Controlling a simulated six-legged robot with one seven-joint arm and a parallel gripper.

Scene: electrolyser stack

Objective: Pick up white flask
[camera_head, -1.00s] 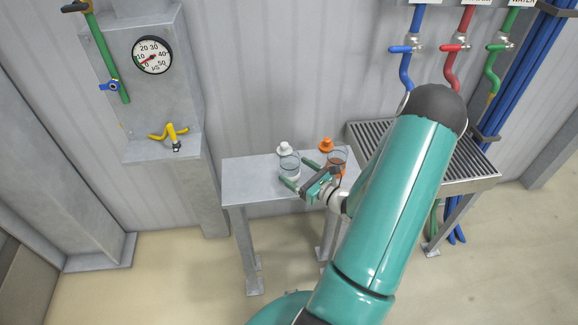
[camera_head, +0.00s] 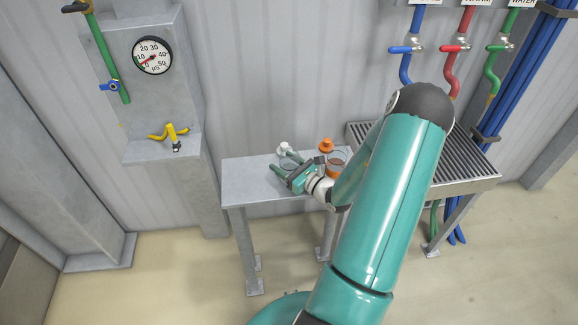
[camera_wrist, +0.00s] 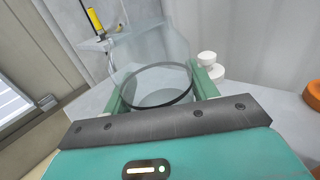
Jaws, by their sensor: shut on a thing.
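The white flask (camera_wrist: 150,60) is a clear glass vessel standing between the two green fingers of my gripper (camera_wrist: 158,93) in the wrist view. A dark ring of its rim or base shows there. My gripper is shut on it, one finger at each side. In the head view my gripper (camera_head: 285,163) is over the small grey table and hides most of the flask. A white stopper (camera_head: 284,147) sits just behind the flask on the table; it also shows in the wrist view (camera_wrist: 209,66), right of the fingers.
The grey table (camera_head: 240,185) also holds a second flask with orange contents (camera_head: 337,162) and an orange stopper (camera_head: 326,145), close on the right. A slatted drain bench (camera_head: 470,165) stands further right. The wall is behind. The table's left part is clear.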

